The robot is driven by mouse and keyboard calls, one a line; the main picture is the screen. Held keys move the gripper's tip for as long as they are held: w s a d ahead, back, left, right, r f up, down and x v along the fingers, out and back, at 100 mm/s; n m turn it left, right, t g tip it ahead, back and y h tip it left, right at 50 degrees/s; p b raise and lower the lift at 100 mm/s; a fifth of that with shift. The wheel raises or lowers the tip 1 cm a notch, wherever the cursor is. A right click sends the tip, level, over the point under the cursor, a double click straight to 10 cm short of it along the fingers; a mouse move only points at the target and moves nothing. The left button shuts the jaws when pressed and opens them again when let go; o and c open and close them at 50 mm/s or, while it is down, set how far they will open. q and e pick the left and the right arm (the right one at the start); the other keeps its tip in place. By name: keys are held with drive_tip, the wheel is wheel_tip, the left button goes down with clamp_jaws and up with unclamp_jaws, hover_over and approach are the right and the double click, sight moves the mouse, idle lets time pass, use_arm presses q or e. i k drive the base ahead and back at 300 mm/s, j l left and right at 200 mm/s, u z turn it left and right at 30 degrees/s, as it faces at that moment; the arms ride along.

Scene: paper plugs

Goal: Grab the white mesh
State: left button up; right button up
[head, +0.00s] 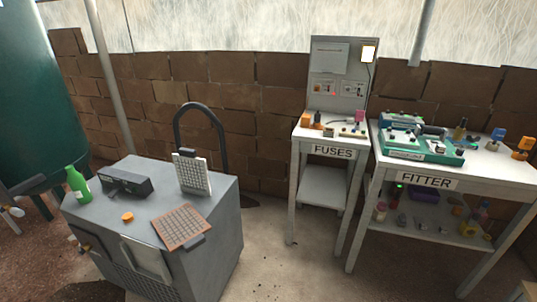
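The white mesh (191,175) is a pale gridded panel with a dark block at its top edge. It stands nearly upright near the back of a grey cabinet's top (150,203). A tall dark arch (217,134) rises just behind it. A similar brown mesh (182,226) lies flat near the cabinet's front right edge, with a dark block at its lower corner. I see neither of my grippers clearly in the head view, and nothing is holding the white mesh.
On the cabinet are a green bottle (77,184), a dark box (125,182) and an orange cap (127,216). The FUSES table (333,151) and FITTER table (427,181) stand to the right. Floor (270,240) is open between. A green tank (25,105) is at left.

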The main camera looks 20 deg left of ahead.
sight(192, 171)
drive_tip(key=u, duration=1.2)
drive_tip(key=i, duration=0.1)
